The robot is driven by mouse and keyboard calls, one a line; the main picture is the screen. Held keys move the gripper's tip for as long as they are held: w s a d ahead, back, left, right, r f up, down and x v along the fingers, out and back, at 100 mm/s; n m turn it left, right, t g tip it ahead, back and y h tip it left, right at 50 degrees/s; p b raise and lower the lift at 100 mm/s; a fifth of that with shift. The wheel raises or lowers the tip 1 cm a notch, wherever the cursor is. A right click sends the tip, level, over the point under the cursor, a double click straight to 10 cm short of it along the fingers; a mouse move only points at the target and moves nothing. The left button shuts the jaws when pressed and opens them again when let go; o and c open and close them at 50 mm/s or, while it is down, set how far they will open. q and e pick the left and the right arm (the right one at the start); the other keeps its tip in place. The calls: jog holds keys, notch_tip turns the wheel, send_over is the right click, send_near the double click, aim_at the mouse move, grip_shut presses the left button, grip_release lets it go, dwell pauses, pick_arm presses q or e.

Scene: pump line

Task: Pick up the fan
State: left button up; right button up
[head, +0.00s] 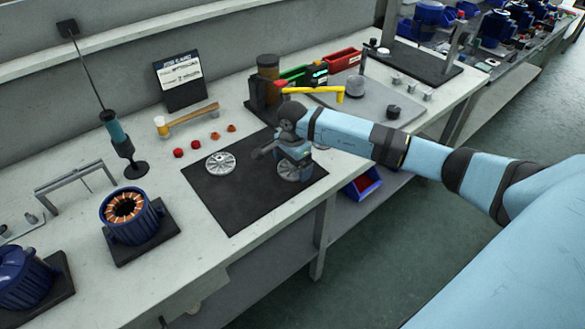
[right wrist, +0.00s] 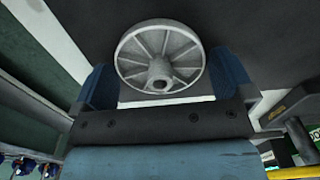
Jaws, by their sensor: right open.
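A grey spoked fan wheel (head: 288,171) lies on the black mat (head: 238,205), partly hidden under my right gripper (head: 293,157). In the right wrist view, the fan (right wrist: 160,45) shows with its round hub and spokes between the two blue fingers of the right gripper (right wrist: 164,75), which is open. The fingers stand on either side of the fan's near part; I cannot tell whether they touch it. My left gripper is not in view.
Red caps (head: 179,153) lie behind the mat. A hammer (head: 190,119) and a small sign (head: 181,78) are farther back. A blue motor housing with copper windings (head: 130,212) stands at left. A yellow-handled tool (head: 315,91) lies behind my right arm. The mat's front part is clear.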

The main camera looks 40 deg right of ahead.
jog(key=c, duration=0.4)
jog(key=shift+c, duration=0.2)
notch_tip(320, 180, up, 20)
dwell(0.5)
